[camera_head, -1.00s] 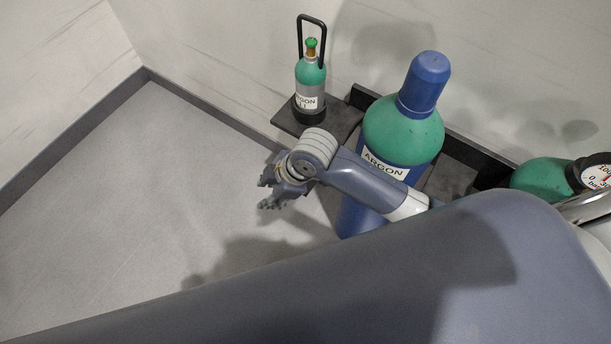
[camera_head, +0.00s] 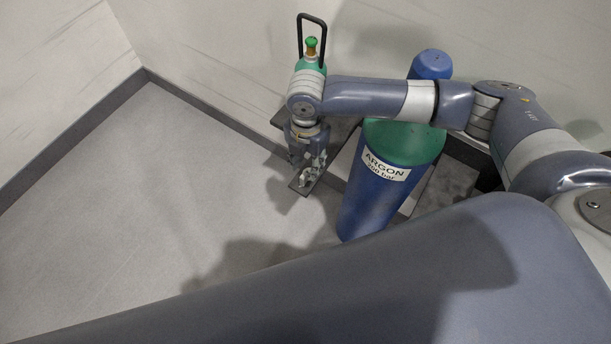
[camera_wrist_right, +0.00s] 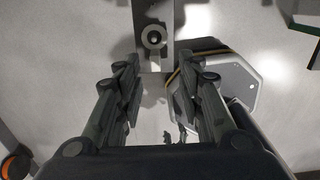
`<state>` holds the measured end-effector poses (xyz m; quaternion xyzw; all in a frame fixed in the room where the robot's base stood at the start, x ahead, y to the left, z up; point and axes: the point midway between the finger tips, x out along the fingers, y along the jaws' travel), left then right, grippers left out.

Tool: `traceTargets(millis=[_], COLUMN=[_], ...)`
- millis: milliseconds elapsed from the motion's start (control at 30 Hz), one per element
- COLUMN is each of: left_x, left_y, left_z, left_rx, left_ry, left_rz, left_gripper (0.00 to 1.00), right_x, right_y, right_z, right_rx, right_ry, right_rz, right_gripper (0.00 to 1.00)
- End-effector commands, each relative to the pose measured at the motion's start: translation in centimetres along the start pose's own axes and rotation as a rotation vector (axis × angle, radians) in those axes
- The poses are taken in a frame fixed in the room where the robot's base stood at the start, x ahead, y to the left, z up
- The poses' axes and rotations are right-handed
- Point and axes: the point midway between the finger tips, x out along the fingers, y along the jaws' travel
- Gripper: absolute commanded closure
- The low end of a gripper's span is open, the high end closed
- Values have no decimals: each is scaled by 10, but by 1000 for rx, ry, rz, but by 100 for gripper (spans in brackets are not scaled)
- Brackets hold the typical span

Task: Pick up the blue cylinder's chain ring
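The blue cylinder (camera_head: 375,200), with a green shoulder and an ARGON label, stands by the wall in the head view; my right forearm crosses in front of its upper part. My right gripper (camera_head: 308,172) hangs to the left of the cylinder, fingers down, over a dark flat bracket (camera_head: 300,190). In the wrist view, the right gripper (camera_wrist_right: 162,100) is open, with nothing between its fingers. Ahead of the fingers, a round piece with a dark centre (camera_wrist_right: 153,38) sits on a grey strip. I cannot tell whether it is the chain ring. My left gripper is not in view.
A small green cylinder with a black handle (camera_head: 312,42) stands just behind my right wrist, partly hidden. A pale angular plate with a tan edge (camera_wrist_right: 235,80) lies right of the fingers in the wrist view. The floor to the left (camera_head: 140,210) is clear.

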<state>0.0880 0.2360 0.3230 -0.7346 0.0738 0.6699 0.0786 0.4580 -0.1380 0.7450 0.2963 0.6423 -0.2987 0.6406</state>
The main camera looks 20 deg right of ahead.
Motion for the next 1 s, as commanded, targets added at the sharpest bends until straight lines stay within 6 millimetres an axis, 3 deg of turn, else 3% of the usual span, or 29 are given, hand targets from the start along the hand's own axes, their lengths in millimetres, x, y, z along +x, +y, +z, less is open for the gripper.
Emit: traceTargets(millis=[267, 533, 833, 1000], left_x=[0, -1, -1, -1], left_y=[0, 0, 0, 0], left_z=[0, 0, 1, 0], left_rx=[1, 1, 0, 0], left_ry=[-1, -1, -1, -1], left_rz=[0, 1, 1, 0], left_gripper=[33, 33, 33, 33], right_x=[25, 62, 67, 66], right_y=[2, 6, 6, 6], right_z=[1, 4, 4, 4], right_rx=[-1, 0, -1, 0], right_ry=[0, -1, -1, -1], right_rz=[1, 2, 3, 4], right_gripper=[65, 65, 65, 100])
